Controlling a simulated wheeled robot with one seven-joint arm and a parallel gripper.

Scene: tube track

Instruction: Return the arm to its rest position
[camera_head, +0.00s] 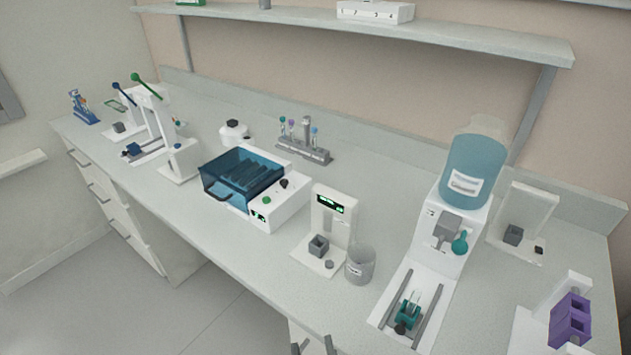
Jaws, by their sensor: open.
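My gripper and arm are not in this view, so their pose cannot be seen. The long grey-white bench (243,293) runs from the far left to the lower right. On it stand a device with a blue see-through lid (236,172), a white device with a green display (328,222), and a dispenser with a blue bottle (474,172) on top. A rail with a small teal carrier (408,314) lies at the dispenser's foot.
A grey cup (360,264) stands near the front edge. A tube rack (305,150) is at the back. Lever presses (158,118) stand left, a purple block (570,320) lower right. A shelf (400,32) overhangs the bench. The floor (120,310) in front is clear.

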